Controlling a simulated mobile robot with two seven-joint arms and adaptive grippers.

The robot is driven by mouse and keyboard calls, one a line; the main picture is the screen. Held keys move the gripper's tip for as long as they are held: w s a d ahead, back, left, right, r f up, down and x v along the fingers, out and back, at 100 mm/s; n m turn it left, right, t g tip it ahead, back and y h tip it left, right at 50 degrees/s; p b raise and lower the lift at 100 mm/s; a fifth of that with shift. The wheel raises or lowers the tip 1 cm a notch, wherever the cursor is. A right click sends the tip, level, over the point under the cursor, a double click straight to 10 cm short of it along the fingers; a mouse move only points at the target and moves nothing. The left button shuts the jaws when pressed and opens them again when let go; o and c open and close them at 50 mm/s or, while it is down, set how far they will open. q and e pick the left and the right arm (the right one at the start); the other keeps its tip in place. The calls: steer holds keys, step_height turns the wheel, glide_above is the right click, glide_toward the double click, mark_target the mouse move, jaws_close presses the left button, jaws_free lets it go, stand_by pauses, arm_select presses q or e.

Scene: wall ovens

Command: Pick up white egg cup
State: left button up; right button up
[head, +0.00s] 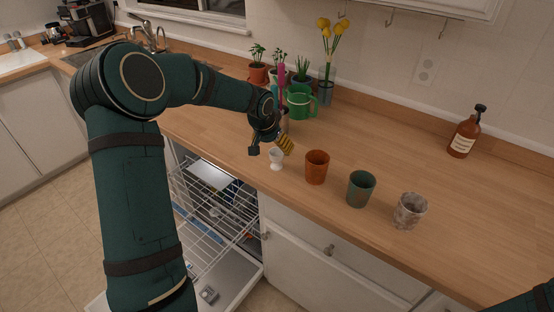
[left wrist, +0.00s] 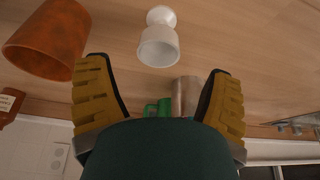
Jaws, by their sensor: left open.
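The white egg cup (head: 276,158) stands on the wooden counter near its front edge, left of the orange cup. My left gripper (head: 270,148) is open just above and behind it in the head view, with a yellow finger pad showing. In the left wrist view, the egg cup (left wrist: 160,42) lies ahead of the gap between the two spread yellow-padded fingers (left wrist: 155,68). Nothing is held, and I see no contact with the cup. Only a dark piece of my right arm shows at the bottom right corner of the head view; its gripper is out of frame.
An orange cup (head: 317,167), a green cup (head: 361,188) and a grey mottled cup (head: 410,210) stand in a row to the right. A green mug (head: 301,104) and potted plants are behind. An open dishwasher rack (head: 207,205) lies below. The counter's right part is mostly clear.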

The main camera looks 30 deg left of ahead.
mark_target(276, 152)
arm_select(q)
steer(key=b+x, duration=0.1)
steer(key=x, duration=0.6)
steer(key=shift+d+f, duration=0.1)
steer(key=shift+f, duration=0.1)
steer(key=c, duration=1.3)
